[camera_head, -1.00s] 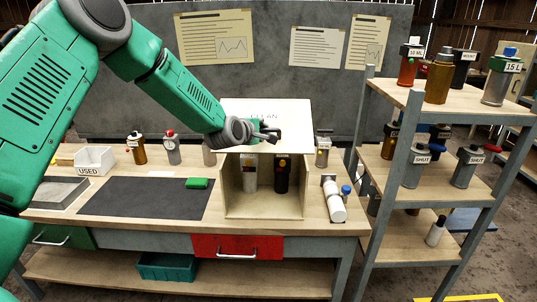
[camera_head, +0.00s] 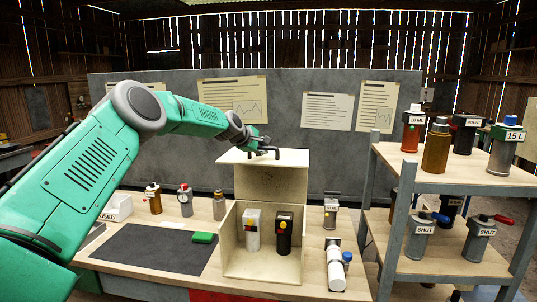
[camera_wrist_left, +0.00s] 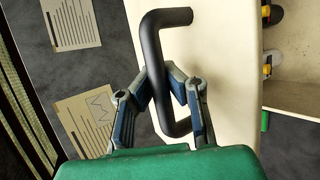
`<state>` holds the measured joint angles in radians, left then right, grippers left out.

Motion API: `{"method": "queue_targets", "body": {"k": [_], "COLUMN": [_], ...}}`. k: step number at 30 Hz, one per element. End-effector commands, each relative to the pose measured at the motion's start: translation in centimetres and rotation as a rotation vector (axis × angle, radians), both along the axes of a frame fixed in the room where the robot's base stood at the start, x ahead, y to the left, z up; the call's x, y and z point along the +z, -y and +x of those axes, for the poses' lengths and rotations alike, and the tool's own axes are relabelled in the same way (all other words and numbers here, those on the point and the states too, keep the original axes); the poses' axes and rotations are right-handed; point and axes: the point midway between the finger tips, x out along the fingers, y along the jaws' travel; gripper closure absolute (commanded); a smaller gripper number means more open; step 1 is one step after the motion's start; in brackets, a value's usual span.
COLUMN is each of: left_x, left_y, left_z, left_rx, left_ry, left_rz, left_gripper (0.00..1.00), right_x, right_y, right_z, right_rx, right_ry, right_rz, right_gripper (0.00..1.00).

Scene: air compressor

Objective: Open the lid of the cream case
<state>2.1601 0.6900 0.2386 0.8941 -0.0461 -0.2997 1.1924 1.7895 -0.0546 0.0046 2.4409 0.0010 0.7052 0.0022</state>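The cream case (camera_head: 228,262) stands on the workbench with its front open. A light bottle (camera_head: 252,231) and a black bottle (camera_head: 284,233) stand inside. Its cream lid (camera_head: 292,158) is a flat panel seen nearly edge-on above the case, with a cream upright panel (camera_head: 255,184) below it. A black bent handle (camera_wrist_left: 166,20) sticks up from the lid. My left gripper (camera_head: 262,149) is at this handle above the lid. In the left wrist view its fingers (camera_wrist_left: 158,72) close around the handle bar from both sides. My right gripper is out of view.
Several bottles stand left of the case; a green block (camera_head: 203,238) lies on the dark mat (camera_head: 150,252). A white cylinder (camera_head: 335,270) lies right of the case. A shelf rack (camera_head: 460,180) with bottles stands at the right. A grey board (camera_head: 370,150) rises behind.

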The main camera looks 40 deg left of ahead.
Motion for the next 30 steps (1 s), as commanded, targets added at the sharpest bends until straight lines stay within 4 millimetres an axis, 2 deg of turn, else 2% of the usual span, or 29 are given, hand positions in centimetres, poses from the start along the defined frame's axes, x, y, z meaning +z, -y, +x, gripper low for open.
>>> {"method": "queue_targets", "body": {"k": [1,2,22,24,25,30], "left_x": [1.06,1.16,1.56,1.53,1.47,1.07], "left_y": [-0.10,-0.23,-0.52,-0.50,-0.50,-0.58], "left_z": [0.39,0.46,0.73,0.73,0.73,0.78], "left_rx": [0.001,0.001,-0.001,-0.001,-0.001,-0.002], "left_ry": [0.007,0.005,-0.016,-0.017,-0.018,-0.024], "left_rz": [-0.005,-0.007,-0.020,-0.020,-0.020,-0.021], "left_gripper": [1.00,1.00,1.00,0.72,0.66,0.66], "right_x": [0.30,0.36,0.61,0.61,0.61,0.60], "right_y": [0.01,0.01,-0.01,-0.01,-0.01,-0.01], "right_z": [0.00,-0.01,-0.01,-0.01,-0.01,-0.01], "right_rx": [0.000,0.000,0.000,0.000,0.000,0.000], "right_ry": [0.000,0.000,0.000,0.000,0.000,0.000], "right_rz": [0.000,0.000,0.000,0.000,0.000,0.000], "right_gripper": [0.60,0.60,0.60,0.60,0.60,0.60]}}
